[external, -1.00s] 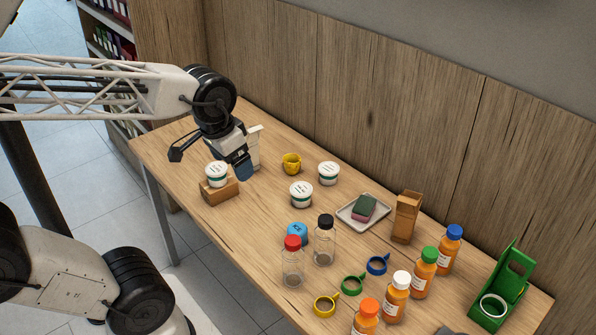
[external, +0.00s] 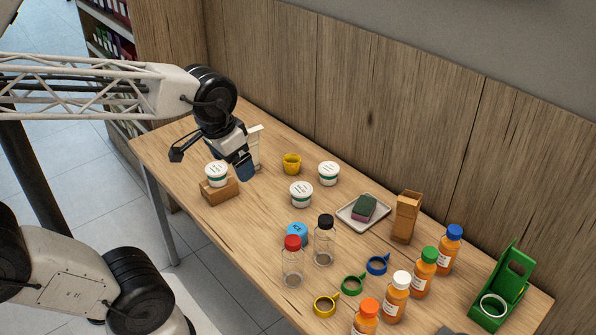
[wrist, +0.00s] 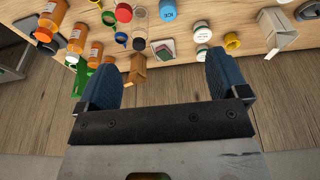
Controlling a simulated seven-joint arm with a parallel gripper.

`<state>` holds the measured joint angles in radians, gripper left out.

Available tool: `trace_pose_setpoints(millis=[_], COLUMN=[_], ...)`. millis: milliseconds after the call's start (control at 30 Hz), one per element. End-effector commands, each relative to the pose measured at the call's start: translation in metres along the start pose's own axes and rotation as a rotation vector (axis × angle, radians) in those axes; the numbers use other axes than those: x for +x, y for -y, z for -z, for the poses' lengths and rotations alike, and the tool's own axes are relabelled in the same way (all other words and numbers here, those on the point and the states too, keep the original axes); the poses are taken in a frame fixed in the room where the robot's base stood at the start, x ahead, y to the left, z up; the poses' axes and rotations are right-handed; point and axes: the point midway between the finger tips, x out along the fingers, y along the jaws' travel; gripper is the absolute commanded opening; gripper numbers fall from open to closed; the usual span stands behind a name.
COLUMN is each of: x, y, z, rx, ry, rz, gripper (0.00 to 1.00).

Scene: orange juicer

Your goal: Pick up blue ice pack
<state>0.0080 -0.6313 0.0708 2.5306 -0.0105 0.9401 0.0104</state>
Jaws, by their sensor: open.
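The blue ice pack (external: 297,234) is a short, rounded blue piece with dark marks on top. It stands on the table behind the red-capped clear bottle, which partly covers it. It also shows at the top edge of the wrist view (wrist: 167,10), cut off by the frame. My gripper (external: 245,170) is over the left part of the table, up and left of the ice pack and well apart from it. In the wrist view my gripper (wrist: 163,62) has its two blue fingers wide apart with nothing between them.
Clear bottles with red (external: 292,264) and black (external: 324,242) caps stand close by the ice pack. A white tub (external: 301,194) stands behind it. A tub on a wooden block (external: 219,192) and a pale carton (external: 254,148) are near my gripper. Orange bottles stand at the right.

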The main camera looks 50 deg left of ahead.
Motion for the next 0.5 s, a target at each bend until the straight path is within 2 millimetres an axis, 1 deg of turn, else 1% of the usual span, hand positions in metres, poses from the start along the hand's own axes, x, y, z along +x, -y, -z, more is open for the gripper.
trace_pose_setpoints(millis=[167, 267, 367, 500], x=[0.01, 0.022, 0.039, 0.069], y=[0.0, 0.001, 0.002, 0.003], z=[0.009, 0.02, 0.033, 0.054], rx=[-0.06, -0.13, -0.225, -0.387], ry=[0.013, 0.025, 0.04, 0.065], rz=[0.001, 0.003, 0.006, 0.015], gripper=[0.93, 0.93, 0.93, 0.93])
